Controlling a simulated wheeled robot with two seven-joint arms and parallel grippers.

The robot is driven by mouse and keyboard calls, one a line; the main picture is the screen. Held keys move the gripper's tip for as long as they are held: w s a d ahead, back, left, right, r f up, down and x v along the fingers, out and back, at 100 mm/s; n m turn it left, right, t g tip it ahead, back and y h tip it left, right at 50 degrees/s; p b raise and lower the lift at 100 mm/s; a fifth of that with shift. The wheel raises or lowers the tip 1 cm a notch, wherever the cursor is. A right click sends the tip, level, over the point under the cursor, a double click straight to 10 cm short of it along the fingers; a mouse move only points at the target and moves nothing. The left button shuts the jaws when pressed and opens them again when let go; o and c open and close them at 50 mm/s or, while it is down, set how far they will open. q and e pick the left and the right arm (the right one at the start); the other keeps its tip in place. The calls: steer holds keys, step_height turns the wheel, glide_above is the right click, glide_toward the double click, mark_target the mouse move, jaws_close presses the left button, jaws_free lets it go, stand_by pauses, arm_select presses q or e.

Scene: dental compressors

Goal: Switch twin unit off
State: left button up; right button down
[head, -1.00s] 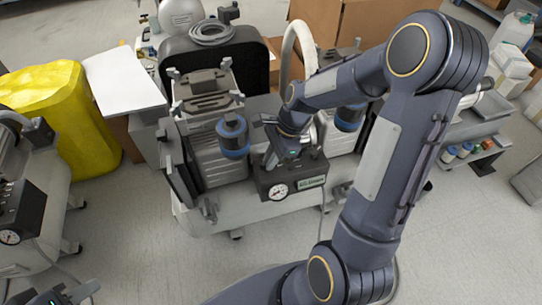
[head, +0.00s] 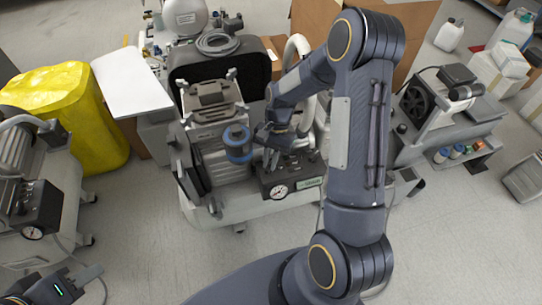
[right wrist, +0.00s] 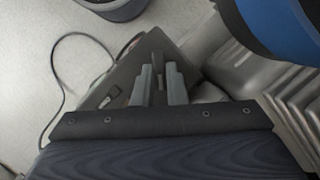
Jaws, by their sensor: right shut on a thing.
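The twin unit (head: 225,205) is the grey compressor in the middle of the head view, with a ribbed motor block and a blue-banded cylinder. Its dark control box (head: 305,183) on the front carries a round gauge and a green label. My right gripper (head: 275,158) reaches down onto the top of this box. In the right wrist view its two grey fingers (right wrist: 159,85) are close together over the dark box (right wrist: 120,80), shut on a small part there. My left gripper (head: 58,286) is at the bottom left, open and empty.
Another compressor with a gauge (head: 32,232) stands at the left. A yellow bag (head: 70,110) and a white sheet (head: 130,82) are behind it. A smaller machine (head: 435,105) stands at the right. Cardboard boxes are at the back. The floor in front is clear.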

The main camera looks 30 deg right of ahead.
steer(key=shift+w+n+h+p, duration=0.1)
steer(key=shift+n+h+p, duration=0.2)
steer(key=shift+n, duration=0.5)
steer(key=c, duration=1.5)
jaws_free()
steer(key=shift+g, duration=0.3)
steer(key=shift+o, duration=0.2)
steer(key=p+v, duration=0.2)
steer(key=v, duration=0.5)
steer(key=shift+r, duration=0.35)
steer(key=shift+o, duration=0.5)
steer(key=shift+w+d, duration=0.1)
